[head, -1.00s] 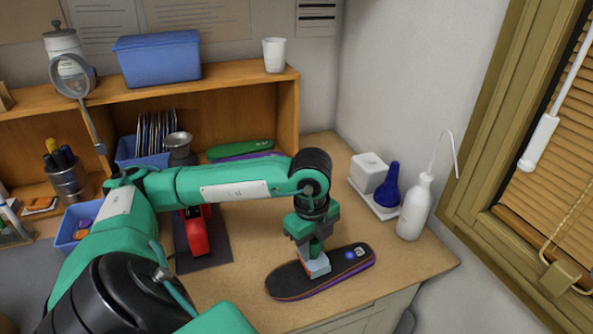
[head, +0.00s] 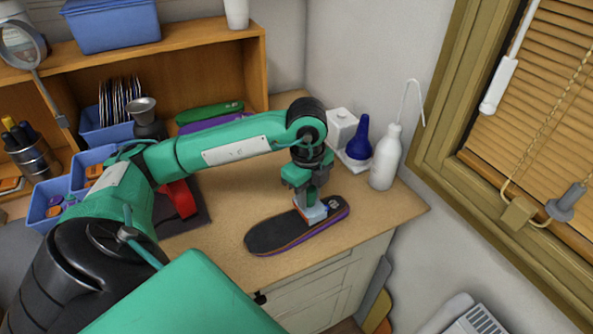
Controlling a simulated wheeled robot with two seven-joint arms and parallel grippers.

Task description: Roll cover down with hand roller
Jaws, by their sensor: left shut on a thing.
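A black-topped insole (head: 272,238) with purple and orange edges lies slantwise on the wooden bench near its front edge. A small mark shows near its right end. My left gripper (head: 309,200) points down over the right half of the insole. It is shut on a pale block-like tool, seemingly the hand roller (head: 314,214), whose underside is at the insole's top. Whether the tool presses on the cover, and whether the cover is fully flat, I cannot tell. My right gripper is not in view.
A white bottle (head: 386,160) with a bent spout and a blue bottle (head: 360,138) stand behind and right of the insole. A red tool (head: 182,199) lies left, partly behind my arm. Shelves (head: 190,72) and blue bins (head: 47,204) are beyond. Bench (head: 385,212) right of the insole is clear.

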